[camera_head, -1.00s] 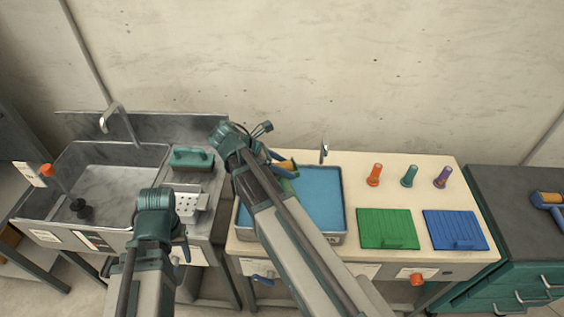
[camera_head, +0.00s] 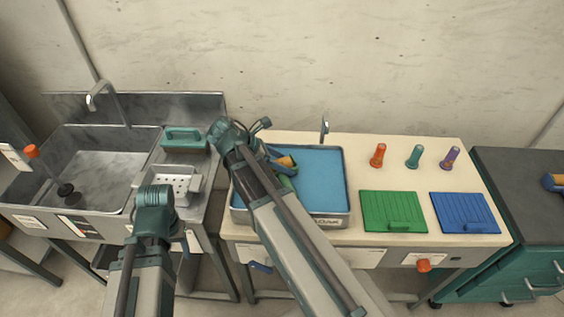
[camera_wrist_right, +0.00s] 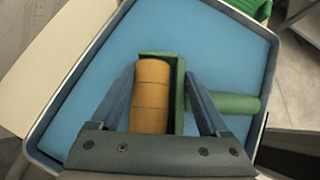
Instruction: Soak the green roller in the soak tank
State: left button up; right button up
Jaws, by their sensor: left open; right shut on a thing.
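The green roller (camera_wrist_right: 152,97) has an orange-yellow drum in a green frame, with a green handle pointing right in the right wrist view. My right gripper (camera_wrist_right: 160,76) is shut on it. In the head view the roller (camera_head: 287,162) shows at the left part of the soak tank (camera_head: 338,222), a metal tray with blue liquid. It is over or in the liquid; I cannot tell how deep. My right arm hides the tank's left side. My left gripper (camera_head: 187,243) is open and empty in front of the sink unit, mostly hidden behind its wrist.
Green (camera_head: 393,208) and blue (camera_head: 463,210) ribbed trays lie right of the tank. Orange (camera_head: 378,156), teal (camera_head: 414,156) and purple (camera_head: 449,158) bottles stand behind them.

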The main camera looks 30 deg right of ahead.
notch_tip(320, 180, down, 5)
jog(key=b, duration=0.4)
jog(key=shift+r, duration=0.15)
dwell(5.6)
notch_tip(320, 180, up, 12)
jog(key=p, duration=1.2)
jog(key=shift+f, duration=0.2)
